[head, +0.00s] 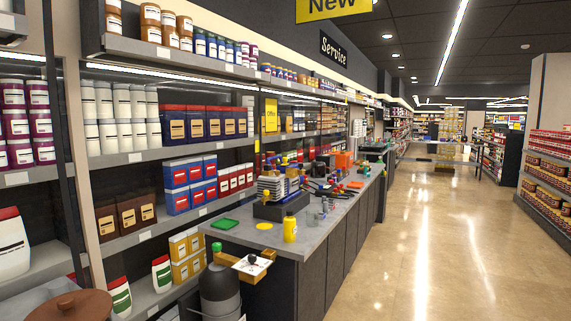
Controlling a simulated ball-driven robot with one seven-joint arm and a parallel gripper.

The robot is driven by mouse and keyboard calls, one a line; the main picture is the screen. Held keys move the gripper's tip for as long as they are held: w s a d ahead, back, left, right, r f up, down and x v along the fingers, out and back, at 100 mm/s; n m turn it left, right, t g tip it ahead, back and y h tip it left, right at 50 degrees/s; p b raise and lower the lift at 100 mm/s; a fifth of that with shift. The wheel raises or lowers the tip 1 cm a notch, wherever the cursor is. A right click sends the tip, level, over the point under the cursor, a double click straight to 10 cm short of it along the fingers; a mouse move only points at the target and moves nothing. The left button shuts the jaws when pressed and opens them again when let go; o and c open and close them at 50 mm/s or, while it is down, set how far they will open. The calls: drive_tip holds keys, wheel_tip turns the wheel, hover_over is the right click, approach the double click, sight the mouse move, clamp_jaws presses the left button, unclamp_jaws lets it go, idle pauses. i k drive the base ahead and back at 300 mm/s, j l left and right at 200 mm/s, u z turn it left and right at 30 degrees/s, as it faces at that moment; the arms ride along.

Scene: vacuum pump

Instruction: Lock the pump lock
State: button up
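I cannot surely tell which thing is the pump or its lock. At the near end of the grey counter (240,236) a machine-like thing with a dark base (268,211) carries stacked pale plates and small blue, red and yellow parts. In front of the counter end stands a dark grey cylinder (220,292) with a green knob (216,247) on top. A brown bracket with a white plate (252,266) and a small dark knob sits beside it. No lock state can be read at this size. My gripper is not in view.
Stocked shelves (170,154) line the left. A round brown lid-like thing (70,306) is at lower left. The shiny aisle floor (430,245) is clear.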

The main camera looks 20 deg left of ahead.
sight(283, 188)
drive_tip(key=i+u, duration=0.1)
drive_tip(key=u, duration=0.45)
drive_tip(key=i+l+u, duration=0.15)
drive_tip(key=i+u, duration=0.3)
drive_tip(key=i+l+u, duration=0.55)
drive_tip(key=i+l, duration=0.55)
drive_tip(key=i+l+u, duration=0.15)
drive_tip(key=i+l, duration=0.55)
drive_tip(key=l, duration=0.2)
